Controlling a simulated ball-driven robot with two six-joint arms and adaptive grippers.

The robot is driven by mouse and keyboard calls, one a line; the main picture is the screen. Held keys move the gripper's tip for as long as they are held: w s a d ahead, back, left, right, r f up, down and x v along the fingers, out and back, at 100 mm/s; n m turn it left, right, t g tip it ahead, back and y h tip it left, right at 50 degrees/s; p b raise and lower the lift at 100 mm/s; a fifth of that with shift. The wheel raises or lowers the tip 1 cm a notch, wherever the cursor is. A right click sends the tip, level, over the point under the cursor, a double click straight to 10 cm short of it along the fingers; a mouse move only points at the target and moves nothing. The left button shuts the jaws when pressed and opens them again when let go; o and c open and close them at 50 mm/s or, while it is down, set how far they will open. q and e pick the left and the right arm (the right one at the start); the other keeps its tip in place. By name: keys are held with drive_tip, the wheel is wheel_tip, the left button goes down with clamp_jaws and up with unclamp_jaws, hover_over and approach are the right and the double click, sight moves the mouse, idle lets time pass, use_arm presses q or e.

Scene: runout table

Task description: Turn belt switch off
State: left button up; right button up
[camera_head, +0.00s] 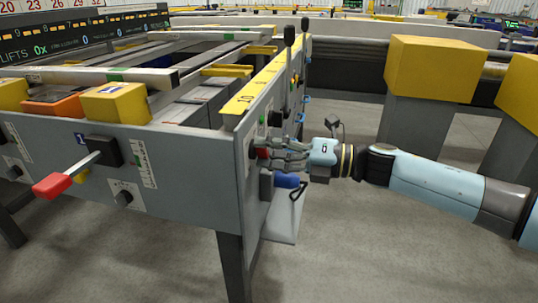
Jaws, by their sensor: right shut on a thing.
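The grey runout table (190,160) has controls on its front panel and on its right side panel. My right gripper (272,152) reaches in from the right with its fingers at the side panel, closed on a small control there, which the fingers mostly hide. A red part (262,153) shows at the fingertips. A black rotary knob (123,198) sits on a white label on the front panel. I cannot tell from the labels which control is the belt switch or how it is set. My left gripper is out of view.
A lever with a red handle (54,186) juts from the front panel. Below my right gripper are a blue part (286,180) and a black hooked handle (298,192). Yellow-topped grey posts (430,68) stand behind my right arm. The floor at front right is clear.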

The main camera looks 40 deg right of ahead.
drive_tip(key=shift+f+n, duration=0.15)
drive_tip(key=shift+n, duration=0.65)
drive_tip(key=shift+n+b, duration=0.3)
drive_tip(key=shift+b, duration=0.05)
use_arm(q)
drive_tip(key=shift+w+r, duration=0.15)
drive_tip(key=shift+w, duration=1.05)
use_arm(e)
drive_tip(key=shift+s+n, duration=0.1)
drive_tip(key=shift+n, duration=0.7)
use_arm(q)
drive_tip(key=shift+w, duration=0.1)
use_arm(e)
drive_tip(key=o, duration=1.2)
drive_tip(key=shift+c, duration=0.2)
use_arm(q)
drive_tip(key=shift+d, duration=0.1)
use_arm(e)
drive_tip(key=v, duration=1.2)
